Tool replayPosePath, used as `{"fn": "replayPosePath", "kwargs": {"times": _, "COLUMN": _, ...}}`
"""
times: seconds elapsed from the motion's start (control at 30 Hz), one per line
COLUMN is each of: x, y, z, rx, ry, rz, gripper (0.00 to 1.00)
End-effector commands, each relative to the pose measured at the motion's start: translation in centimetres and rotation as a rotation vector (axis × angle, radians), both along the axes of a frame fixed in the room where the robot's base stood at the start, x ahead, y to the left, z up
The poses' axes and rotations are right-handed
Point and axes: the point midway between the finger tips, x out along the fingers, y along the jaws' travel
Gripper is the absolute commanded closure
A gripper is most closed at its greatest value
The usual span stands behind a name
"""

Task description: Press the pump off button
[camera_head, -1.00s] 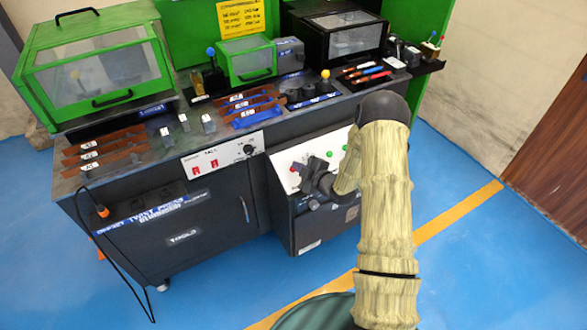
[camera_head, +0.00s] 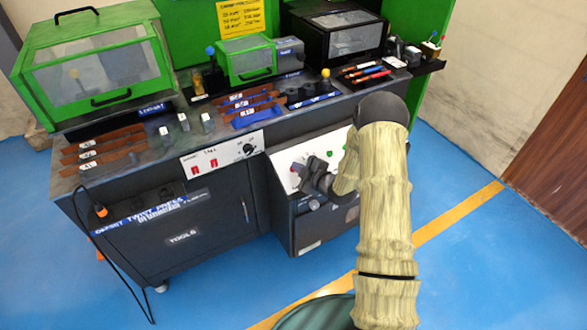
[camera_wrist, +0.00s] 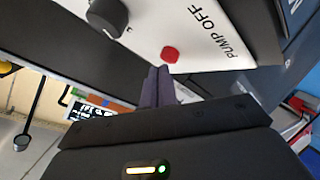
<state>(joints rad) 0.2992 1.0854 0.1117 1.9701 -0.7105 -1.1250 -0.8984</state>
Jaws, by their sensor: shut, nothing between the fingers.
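The red pump off button (camera_wrist: 170,54) shows in the wrist view, on a white panel (camera_wrist: 205,22) beside the printed words "PUMP OFF". In the head view, a red spot on the white panel (camera_head: 296,168) lies just above and left of my gripper. My gripper (camera_wrist: 158,72) is shut and empty. Its fingertips appear just below the red button in the wrist view; I cannot tell whether they touch it. In the head view my gripper (camera_head: 302,172) is at the panel's left part, and the wrist hides some of the panel.
A black knob (camera_wrist: 108,17) sits on the same panel, left of the button. A cabinet with red switches (camera_head: 213,163) stands to the left. Blue floor (camera_head: 480,270) is clear to the right.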

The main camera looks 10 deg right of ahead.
Motion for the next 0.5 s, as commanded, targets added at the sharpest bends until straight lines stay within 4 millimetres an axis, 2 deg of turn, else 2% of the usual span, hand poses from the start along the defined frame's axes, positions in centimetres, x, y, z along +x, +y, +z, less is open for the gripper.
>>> {"fn": "replayPosePath", "kwargs": {"times": 0.5, "x": 0.21, "y": 0.06, "z": -0.48, "rx": 0.000, "ry": 0.000, "rz": 0.000, "gripper": 1.00}}
